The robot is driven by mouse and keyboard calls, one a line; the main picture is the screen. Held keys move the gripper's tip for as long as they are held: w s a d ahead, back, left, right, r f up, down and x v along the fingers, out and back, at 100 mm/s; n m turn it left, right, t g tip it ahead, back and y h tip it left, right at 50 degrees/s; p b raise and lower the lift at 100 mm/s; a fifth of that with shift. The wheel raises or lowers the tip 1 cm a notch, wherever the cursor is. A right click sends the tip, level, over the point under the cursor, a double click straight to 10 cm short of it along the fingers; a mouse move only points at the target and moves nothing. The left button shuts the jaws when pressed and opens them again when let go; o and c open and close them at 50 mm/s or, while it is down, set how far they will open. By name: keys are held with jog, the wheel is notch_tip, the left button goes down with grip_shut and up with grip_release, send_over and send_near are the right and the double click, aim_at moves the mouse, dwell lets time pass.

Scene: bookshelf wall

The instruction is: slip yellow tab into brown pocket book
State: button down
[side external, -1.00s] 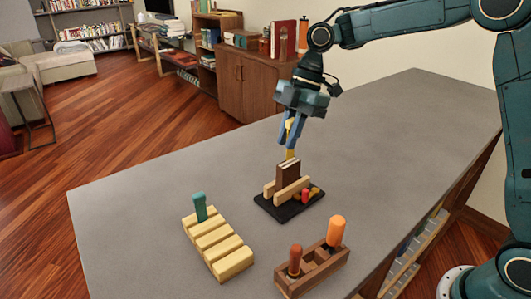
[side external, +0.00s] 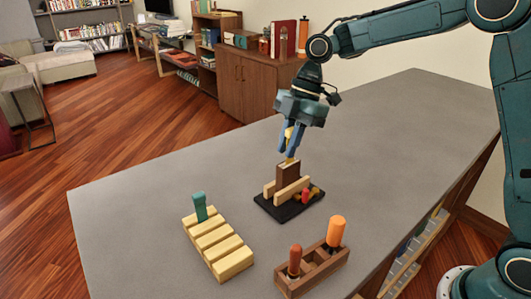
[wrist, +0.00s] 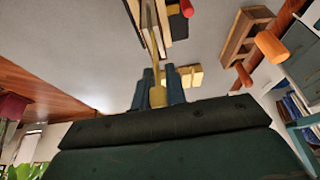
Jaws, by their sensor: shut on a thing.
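The brown pocket book (side external: 287,174) stands upright between light wooden rails (side external: 292,188) on a black base (side external: 289,208) in the side external view. My gripper (side external: 290,149) is just above the book, pointing down and slightly tilted. It is shut on the yellow tab (side external: 289,159), whose lower end is at the book's top edge. I cannot tell how far the tab is inside. In the wrist view the yellow tab (wrist: 157,42) runs from between the fingers toward the book, which is partly cut off by the frame.
A pale slotted wooden block (side external: 218,246) with a teal tab (side external: 199,206) stands front left. A brown wooden rack (side external: 312,268) with orange handles stands front right. Small red and yellow pieces (side external: 306,195) lie beside the book. The left of the grey table is clear.

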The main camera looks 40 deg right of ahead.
aim_at(288, 130)
jog(key=shift+f, duration=1.15)
jog(key=c, duration=0.9)
grip_release()
jog(key=shift+c, duration=0.2)
jog(key=shift+r, duration=3.5)
